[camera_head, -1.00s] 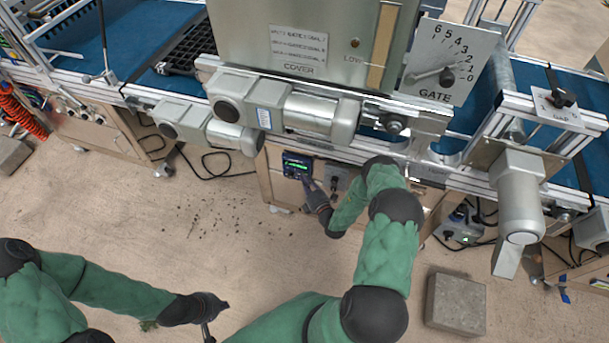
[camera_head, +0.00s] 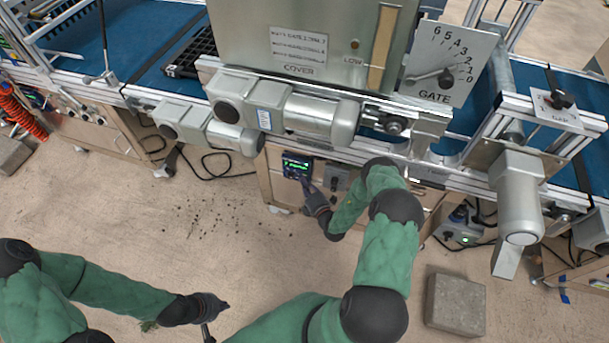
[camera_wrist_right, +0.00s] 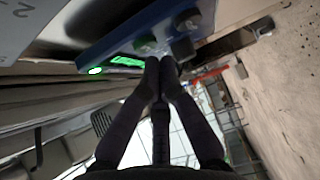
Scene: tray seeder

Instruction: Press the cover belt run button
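The cover unit (camera_head: 300,45) is a large grey metal box marked COVER. Below it, on the wooden cabinet front, is a small dark control panel (camera_head: 297,166) with a lit green display. My right gripper (camera_head: 308,186) is at the lower edge of this panel. In the right wrist view the blue panel (camera_wrist_right: 150,30) has dark knobs or buttons and a green display (camera_wrist_right: 128,61). The right fingertips (camera_wrist_right: 160,66) are together, close against a button; contact is unclear. My left gripper (camera_head: 220,306) is low over the floor, away from the machine; its fingers are too small to judge.
A grey switch box (camera_head: 337,178) is right of the panel. Motors (camera_head: 320,117) jut out above it. A GATE dial (camera_head: 447,65) stands at upper right. A concrete block (camera_head: 455,304) lies on the floor. Dark crumbs are scattered on the open floor left of the cabinet.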

